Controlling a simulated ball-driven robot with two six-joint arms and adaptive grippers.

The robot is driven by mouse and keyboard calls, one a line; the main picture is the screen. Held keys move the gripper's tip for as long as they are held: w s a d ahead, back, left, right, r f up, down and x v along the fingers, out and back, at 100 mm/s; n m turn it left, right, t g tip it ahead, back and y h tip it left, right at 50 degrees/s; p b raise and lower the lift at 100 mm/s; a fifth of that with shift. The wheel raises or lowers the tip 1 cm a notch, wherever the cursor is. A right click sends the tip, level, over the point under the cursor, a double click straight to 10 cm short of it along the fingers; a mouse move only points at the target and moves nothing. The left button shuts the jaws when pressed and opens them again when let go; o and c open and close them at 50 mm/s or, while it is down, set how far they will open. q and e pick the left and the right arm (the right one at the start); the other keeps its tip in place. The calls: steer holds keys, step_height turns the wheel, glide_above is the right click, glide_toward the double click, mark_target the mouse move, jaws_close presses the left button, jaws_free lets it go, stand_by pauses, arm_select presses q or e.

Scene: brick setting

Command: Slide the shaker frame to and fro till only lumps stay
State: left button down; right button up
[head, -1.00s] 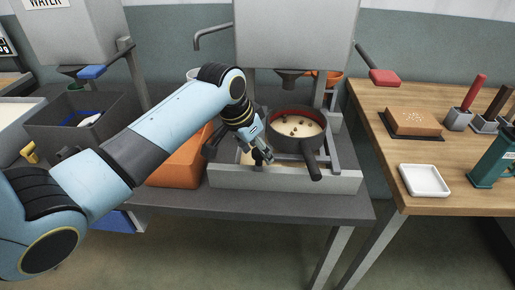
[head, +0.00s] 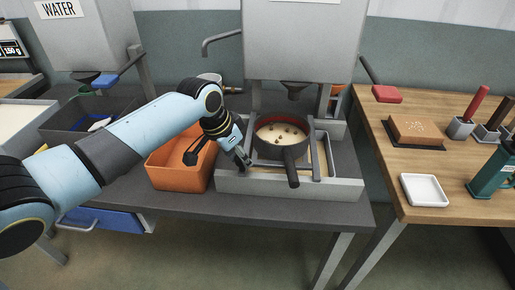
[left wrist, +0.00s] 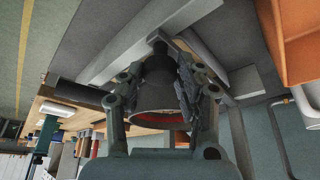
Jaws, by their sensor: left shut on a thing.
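A dark round sieve pan (head: 266,149) with a stubby handle (head: 291,170) sits in the grey shaker frame (head: 315,155). Pale powder with several brown lumps (head: 283,134) lies in it. The frame rests across a long grey tray (head: 310,188), with pale powder in the tray at the right. My left gripper (head: 245,163) is at the frame's left end, shut on its dark grip, which the fingers mostly hide. The left wrist view shows the fingers (left wrist: 158,72) around a dark part, with the pan's red inner rim (left wrist: 160,118) beyond. My right gripper is not in view.
An orange bin (head: 180,178) stands just left of the tray. A grey hopper (head: 300,45) hangs above and behind the pan. A wooden table (head: 450,175) at the right holds a white dish (head: 424,190) and a brown block (head: 415,129).

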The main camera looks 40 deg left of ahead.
arm_select(q)
steer(key=shift+s+a, duration=0.2)
steer(key=shift+a, duration=0.15)
steer(key=shift+d, duration=0.1)
steer(key=c, duration=0.9)
jaws_free()
steer(key=shift+r, duration=0.1)
steer(key=v, duration=1.1)
steer(key=shift+s+r, duration=0.25)
steer(key=shift+r, duration=0.1)
